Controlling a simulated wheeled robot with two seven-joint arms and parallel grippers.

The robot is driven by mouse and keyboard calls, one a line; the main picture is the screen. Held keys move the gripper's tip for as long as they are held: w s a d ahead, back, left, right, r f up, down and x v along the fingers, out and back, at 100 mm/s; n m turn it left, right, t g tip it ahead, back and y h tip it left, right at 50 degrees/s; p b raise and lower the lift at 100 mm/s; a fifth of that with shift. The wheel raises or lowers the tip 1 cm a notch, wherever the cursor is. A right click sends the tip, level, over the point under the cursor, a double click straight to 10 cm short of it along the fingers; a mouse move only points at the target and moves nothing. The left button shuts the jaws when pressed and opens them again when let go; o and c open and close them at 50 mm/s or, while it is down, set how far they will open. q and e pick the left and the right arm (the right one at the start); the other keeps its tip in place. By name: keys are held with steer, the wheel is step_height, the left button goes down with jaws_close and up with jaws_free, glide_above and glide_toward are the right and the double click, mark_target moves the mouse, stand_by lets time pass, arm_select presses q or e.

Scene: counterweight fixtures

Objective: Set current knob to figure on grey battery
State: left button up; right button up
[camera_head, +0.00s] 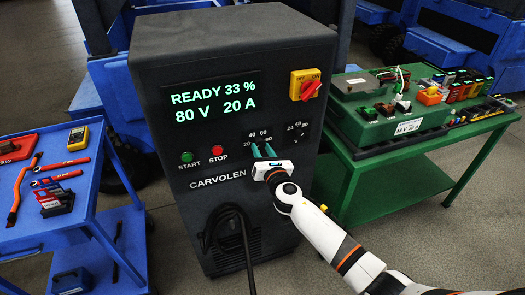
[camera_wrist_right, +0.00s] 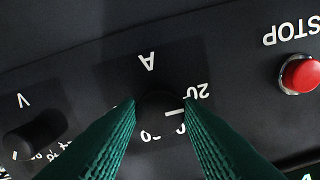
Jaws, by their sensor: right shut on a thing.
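The charger (camera_head: 215,110) is a dark cabinet whose display (camera_head: 212,105) reads READY 33 %, 80 V, 20 A. My right gripper (camera_head: 263,151) is at the lower panel, its green fingers among the numbers of the current dial. In the right wrist view the gripper (camera_wrist_right: 160,103) is shut on the dark current knob (camera_wrist_right: 158,101), below the letter A. A white pointer line beside the knob lies toward the 20 mark. A battery box with a white label (camera_head: 408,126) stands on the green cart; its figures are too small to read surely. It looks green with a greyish top. My left gripper is not in view.
The voltage knob (camera_wrist_right: 35,135) sits beside the current knob. Also on the panel are a red stop button (camera_head: 217,150), a green start button (camera_head: 186,157) and a red-yellow main switch (camera_head: 306,85). A blue cart (camera_head: 85,205) with tools stands left, a green cart (camera_head: 345,160) right.

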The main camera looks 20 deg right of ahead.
steer(key=shift+m, duration=0.3)
steer(key=m+b, duration=0.1)
steer(key=m, duration=0.4)
steer(key=shift+b, duration=0.3)
steer(key=m+b, duration=0.1)
steer(key=m, duration=0.5)
steer(key=shift+a, duration=0.1)
steer(key=m, duration=0.6)
steer(key=shift+r, duration=0.1)
steer(key=m, duration=0.6)
steer(key=shift+p, duration=0.3)
steer(key=o, duration=1)
steer(key=shift+r, duration=0.1)
